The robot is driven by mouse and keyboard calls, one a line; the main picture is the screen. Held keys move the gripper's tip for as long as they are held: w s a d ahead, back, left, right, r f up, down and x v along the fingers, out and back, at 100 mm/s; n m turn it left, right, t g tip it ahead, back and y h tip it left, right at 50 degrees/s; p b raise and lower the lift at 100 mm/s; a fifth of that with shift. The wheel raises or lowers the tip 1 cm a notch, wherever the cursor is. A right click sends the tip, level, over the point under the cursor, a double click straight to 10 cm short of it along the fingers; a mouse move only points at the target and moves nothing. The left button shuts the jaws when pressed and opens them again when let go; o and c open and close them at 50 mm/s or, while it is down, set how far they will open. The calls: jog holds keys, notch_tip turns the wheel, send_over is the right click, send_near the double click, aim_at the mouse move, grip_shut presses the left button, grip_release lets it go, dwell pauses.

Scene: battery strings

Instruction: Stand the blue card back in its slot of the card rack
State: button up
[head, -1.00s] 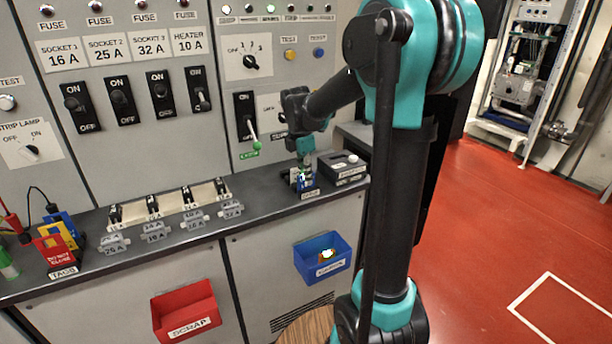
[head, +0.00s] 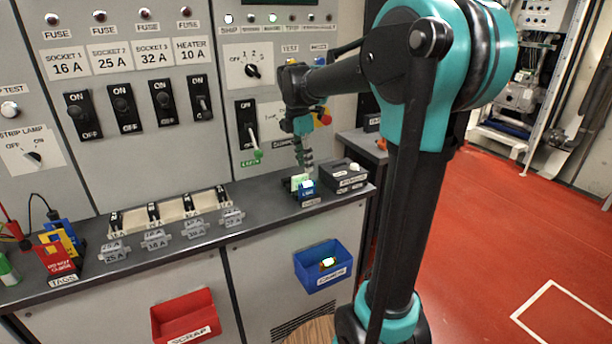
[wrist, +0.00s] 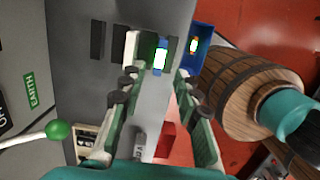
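The blue card (head: 307,187) stands at the small card rack (head: 311,202) near the front edge of the bench. It looks upright; how deep it sits in its slot I cannot tell. My gripper (head: 304,168) is right above the rack. In the wrist view my gripper (wrist: 160,75) has its two fingers spread apart. The blue card (wrist: 158,70), with a bright face, shows between and beyond the fingertips, with gaps visible on both sides. The rack's slots are mostly hidden from this angle.
A dark box (head: 343,178) stands just right of the rack. A blue bin (head: 322,280) with a bright small item hangs below on the bench front; a red bin (head: 186,318) hangs farther left. A green-knobbed earth lever (head: 257,155) juts from the panel behind.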

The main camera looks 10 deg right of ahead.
jog(key=s+d+f+m+t, duration=0.2)
jog(key=s+f+m, duration=0.8)
jog(key=s, duration=0.1)
jog(key=s+d+f+m+t+y, duration=0.1)
jog(key=s+d+f+m, duration=0.2)
jog(key=s+f+m, duration=0.7)
jog(key=shift+s+m+t, duration=0.35)
jog(key=shift+m+t, duration=0.05)
jog(key=shift+m, duration=0.4)
